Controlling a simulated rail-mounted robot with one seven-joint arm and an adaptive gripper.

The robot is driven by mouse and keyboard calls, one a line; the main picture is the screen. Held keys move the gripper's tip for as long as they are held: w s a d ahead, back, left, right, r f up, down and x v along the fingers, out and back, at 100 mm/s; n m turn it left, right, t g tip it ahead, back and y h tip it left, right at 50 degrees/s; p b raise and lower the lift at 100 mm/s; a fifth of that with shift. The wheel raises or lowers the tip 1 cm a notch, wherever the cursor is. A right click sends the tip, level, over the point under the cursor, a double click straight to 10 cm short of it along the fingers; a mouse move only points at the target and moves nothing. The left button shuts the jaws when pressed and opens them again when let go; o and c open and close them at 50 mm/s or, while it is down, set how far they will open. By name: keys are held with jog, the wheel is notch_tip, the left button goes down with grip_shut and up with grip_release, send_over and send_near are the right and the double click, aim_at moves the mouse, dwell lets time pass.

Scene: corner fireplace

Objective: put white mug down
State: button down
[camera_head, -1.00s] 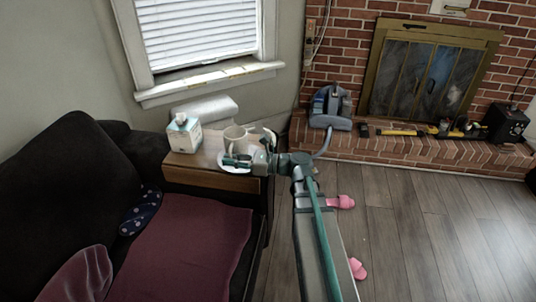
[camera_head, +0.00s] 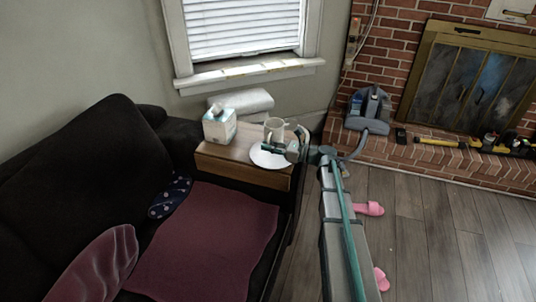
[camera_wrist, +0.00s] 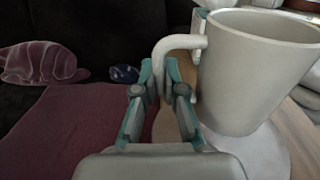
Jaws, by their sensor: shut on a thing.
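The white mug (camera_head: 275,130) is upright at the small wooden side table (camera_head: 225,152), over a white plate (camera_head: 262,158). In the wrist view the mug (camera_wrist: 255,75) fills the right side, with its handle toward my gripper (camera_wrist: 160,82). My gripper's teal fingers are closed on the handle. The plate (camera_wrist: 265,150) shows below the mug; I cannot tell whether the mug's base touches it. In the head view my gripper (camera_head: 272,147) reaches the mug from the front right, and partly covers it and the plate.
A tissue box (camera_head: 219,126) stands left of the mug on the table. A white roll-like bundle (camera_head: 242,103) lies behind. A dark sofa with a maroon cover (camera_head: 215,240) is in front left. A vacuum-like appliance (camera_head: 368,110) sits on the brick hearth at right.

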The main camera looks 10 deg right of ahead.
jog(key=shift+w+f, duration=0.55)
jog(key=shift+f, duration=0.05)
jog(key=shift+w+f, duration=0.15)
jog(key=shift+f, duration=1.55)
jog(key=shift+f, duration=0.6)
jog(key=c, duration=1.3)
grip_release()
jog(key=shift+o, duration=0.2)
jog(key=shift+r, duration=0.55)
jog(key=v, duration=1.2)
jog(key=shift+r, duration=0.15)
